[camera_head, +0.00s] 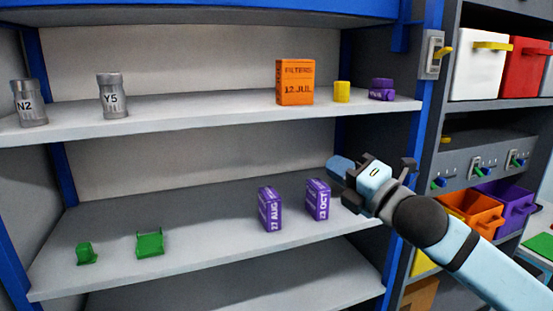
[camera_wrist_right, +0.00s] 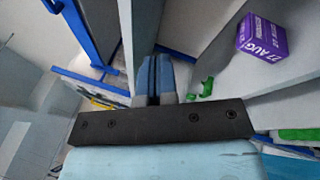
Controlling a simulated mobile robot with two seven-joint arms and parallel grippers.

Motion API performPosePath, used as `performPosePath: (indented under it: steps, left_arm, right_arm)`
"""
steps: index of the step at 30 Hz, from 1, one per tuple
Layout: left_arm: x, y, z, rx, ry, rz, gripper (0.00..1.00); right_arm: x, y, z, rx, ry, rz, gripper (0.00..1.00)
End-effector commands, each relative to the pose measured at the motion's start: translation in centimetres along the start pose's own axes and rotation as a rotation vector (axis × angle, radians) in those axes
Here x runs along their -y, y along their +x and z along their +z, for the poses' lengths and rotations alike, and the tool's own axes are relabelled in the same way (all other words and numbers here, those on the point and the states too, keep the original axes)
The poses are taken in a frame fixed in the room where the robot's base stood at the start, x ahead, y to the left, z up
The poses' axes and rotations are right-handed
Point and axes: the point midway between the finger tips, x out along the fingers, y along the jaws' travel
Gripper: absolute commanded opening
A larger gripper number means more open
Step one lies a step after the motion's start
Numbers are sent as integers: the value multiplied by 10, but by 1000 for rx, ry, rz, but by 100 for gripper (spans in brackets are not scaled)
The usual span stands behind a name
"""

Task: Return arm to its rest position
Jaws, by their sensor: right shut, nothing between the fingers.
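My right gripper (camera_head: 338,165) reaches in from the lower right in the head view, in front of the right end of the shelf unit. It is shut and empty; its closed fingers (camera_wrist_right: 153,78) also show in the right wrist view. Its tip is above and to the right of a purple box marked 23 OCT (camera_head: 317,199), apart from it. A second purple box marked 27 AUG (camera_head: 270,209) stands to the left on the same shelf; it also shows in the right wrist view (camera_wrist_right: 262,37). My left gripper is not in view.
The upper shelf (camera_head: 200,106) holds canisters N2 (camera_head: 29,103) and Y5 (camera_head: 112,96), an orange filter box (camera_head: 295,82), a yellow item (camera_head: 342,92) and a purple item (camera_head: 382,89). Green pieces (camera_head: 150,243) are on the lower shelf. A blue post (camera_head: 416,125) and grey rack with bins stand right.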

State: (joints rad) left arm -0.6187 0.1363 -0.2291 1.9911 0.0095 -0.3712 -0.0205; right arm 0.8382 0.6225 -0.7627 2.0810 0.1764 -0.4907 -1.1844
Motion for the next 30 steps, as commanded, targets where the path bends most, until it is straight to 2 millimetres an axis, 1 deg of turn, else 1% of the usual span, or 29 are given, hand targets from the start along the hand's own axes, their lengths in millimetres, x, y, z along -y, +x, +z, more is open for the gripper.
performPosePath:
  steps: [1, 2, 3, 5, 6, 8, 9, 11, 12, 14, 15, 17, 18, 20, 21, 23, 24, 26, 27, 30]
  left_arm:
    - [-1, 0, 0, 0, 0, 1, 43]
    - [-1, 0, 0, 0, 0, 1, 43]
    - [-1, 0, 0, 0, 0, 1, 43]
    - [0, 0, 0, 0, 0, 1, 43]
    - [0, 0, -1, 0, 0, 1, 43]
    - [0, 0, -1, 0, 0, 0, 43]
    - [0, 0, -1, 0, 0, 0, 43]
    - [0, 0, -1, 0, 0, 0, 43]
    - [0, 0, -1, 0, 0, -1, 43]
    - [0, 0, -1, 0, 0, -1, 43]
    - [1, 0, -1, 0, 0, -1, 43]
    - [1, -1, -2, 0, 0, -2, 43]
    - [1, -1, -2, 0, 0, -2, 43]
    - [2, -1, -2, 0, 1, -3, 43]
    - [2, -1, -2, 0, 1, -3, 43]
    - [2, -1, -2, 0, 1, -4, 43]
    - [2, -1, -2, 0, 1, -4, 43]
    - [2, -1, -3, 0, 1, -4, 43]
    - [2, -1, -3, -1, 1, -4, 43]
    - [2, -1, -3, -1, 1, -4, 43]
  right_arm:
    - [26, -5, -14, 1, 108, -27, 0]
    - [39, -8, -20, 6, 170, -40, 0]
    - [57, -13, -29, 13, 253, -59, 0]
    - [83, -22, -43, 28, 377, -87, 0]
    - [100, -29, -52, 41, 461, -106, 0]
    - [126, -41, -66, 65, 584, -136, 0]
    - [143, -50, -76, 83, 665, -157, 0]
    - [169, -65, -91, 115, 786, -189, 0]
    - [186, -76, -102, 140, 867, -212, 0]
    - [210, -94, -118, 182, 985, -243, 0]
    - [226, -108, -129, 213, 1061, -264, 0]
    - [249, -130, -147, 264, 1175, -297, 0]
    - [264, -145, -159, 301, 1251, -319, 0]
    - [285, -171, -178, 363, 1360, -351, 0]
    - [299, -189, -190, 409, 1429, -373, 0]
    - [318, -218, -210, 481, 1531, -404, 0]
    - [328, -238, -224, 532, 1597, -423, 0]
    - [343, -269, -243, 611, 1687, -450, 0]
    - [351, -289, -255, 663, 1738, -466, 0]
    - [364, -333, -282, 781, 1844, -498, 0]
